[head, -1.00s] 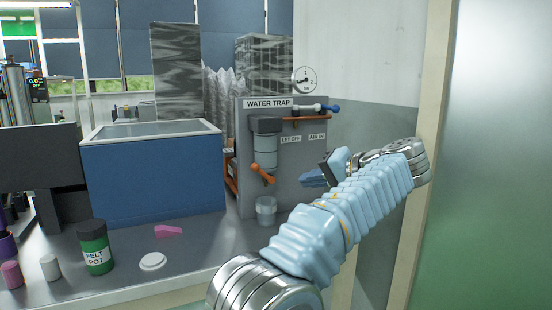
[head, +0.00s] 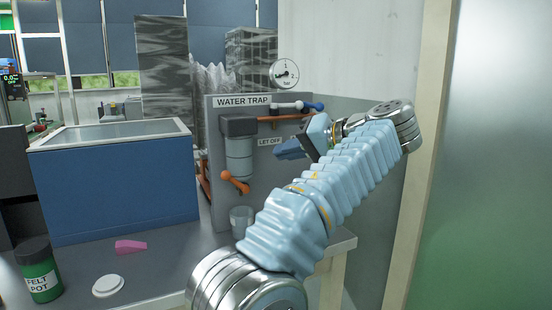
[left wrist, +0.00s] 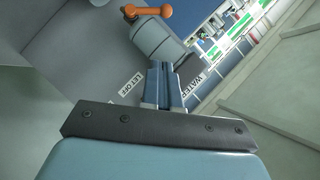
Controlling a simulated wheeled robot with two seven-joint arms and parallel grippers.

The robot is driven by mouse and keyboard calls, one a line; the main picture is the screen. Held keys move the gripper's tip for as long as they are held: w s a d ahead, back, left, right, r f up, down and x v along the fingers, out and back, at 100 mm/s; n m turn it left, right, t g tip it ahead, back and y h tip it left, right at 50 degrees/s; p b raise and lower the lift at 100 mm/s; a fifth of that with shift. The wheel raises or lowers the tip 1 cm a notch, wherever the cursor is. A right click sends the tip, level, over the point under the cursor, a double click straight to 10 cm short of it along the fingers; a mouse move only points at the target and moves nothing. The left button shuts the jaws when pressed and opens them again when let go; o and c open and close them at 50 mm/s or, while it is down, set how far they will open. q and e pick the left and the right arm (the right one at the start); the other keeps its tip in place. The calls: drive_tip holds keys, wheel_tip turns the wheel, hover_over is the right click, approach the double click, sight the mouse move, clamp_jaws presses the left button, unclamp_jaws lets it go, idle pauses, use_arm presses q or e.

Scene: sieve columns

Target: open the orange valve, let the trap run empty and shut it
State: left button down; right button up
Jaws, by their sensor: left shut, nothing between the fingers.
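The orange valve (head: 235,182) sits under the water trap (head: 239,150), a grey-capped clear bowl on a grey panel marked WATER TRAP. Its handle slants down to the right. A clear cup (head: 241,218) stands below it on the bench. My left gripper (head: 280,150) is shut and empty, in front of the panel, right of the trap and just below the LET OFF label (head: 270,141). In the left wrist view the shut fingers (left wrist: 164,68) are apart from the orange valve (left wrist: 150,12). The water level in the trap cannot be made out. My right gripper is out of view.
A blue-handled valve (head: 305,106) on an orange pipe and a round gauge (head: 284,73) are at the panel's top. A blue tank (head: 115,190) stands left.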

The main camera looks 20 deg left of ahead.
sight(242, 169)
use_arm(q)
drive_tip(key=b+x, duration=0.1)
drive_tip(key=x, duration=0.6)
drive_tip(key=shift+a+f, duration=0.2)
drive_tip(key=shift+a, duration=0.05)
drive_tip(key=shift+s+a+f+b, duration=0.25)
drive_tip(key=shift+a+f+b, duration=0.15)
drive_tip(key=shift+a, duration=0.1)
drive_tip(key=shift+s+a+f+b, duration=0.2)
drive_tip(key=shift+a+f+b, duration=0.15)
drive_tip(key=shift+a+f, duration=0.1)
drive_tip(key=shift+s+a+f, duration=0.35)
drive_tip(key=shift+s+a, duration=0.1)
drive_tip(key=shift+a, duration=0.15)
